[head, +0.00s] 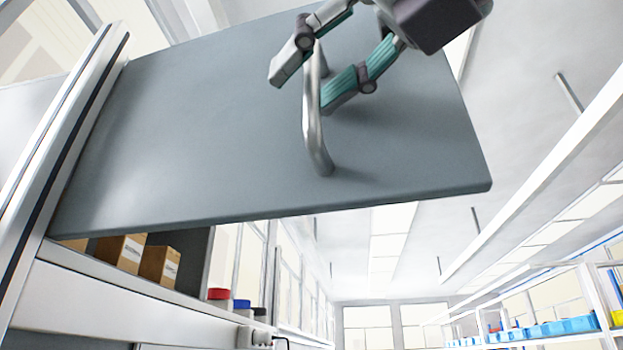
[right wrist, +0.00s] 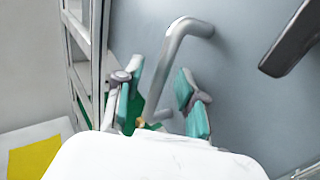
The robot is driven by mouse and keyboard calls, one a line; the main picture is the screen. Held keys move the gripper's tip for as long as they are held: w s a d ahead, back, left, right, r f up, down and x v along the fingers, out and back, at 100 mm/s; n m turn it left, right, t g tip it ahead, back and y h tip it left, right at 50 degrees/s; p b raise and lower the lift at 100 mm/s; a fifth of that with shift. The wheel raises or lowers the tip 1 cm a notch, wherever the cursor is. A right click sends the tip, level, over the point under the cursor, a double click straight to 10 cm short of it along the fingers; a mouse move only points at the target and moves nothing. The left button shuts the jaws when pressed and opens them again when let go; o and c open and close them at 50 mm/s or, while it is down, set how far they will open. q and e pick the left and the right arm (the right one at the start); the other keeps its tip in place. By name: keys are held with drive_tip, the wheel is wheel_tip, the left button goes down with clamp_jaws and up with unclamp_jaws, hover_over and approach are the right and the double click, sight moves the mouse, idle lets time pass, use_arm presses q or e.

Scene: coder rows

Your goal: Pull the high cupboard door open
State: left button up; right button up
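The grey cupboard door (head: 210,130) fills much of the head view and stands swung out from the frame at the left. Its silver bar handle (head: 312,120) is upright on the face turned to me. It also shows in the right wrist view (right wrist: 172,60). My right gripper (head: 306,86) is at the handle's upper part, one finger on each side. In the right wrist view the gripper (right wrist: 158,102) is open, with gaps between the bar and the teal finger pads. My left gripper is not in view.
Cardboard boxes (head: 158,264) and containers with red (head: 219,294) and blue lids stand on the shelf below the door. A rack with blue bins (head: 560,326) is far right. Free room lies right of the door. A dark bar (right wrist: 295,40) at the wrist view's upper right is unclear.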

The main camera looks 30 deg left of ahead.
drive_tip(key=v, duration=1.1)
drive_tip(key=shift+d, duration=0.15)
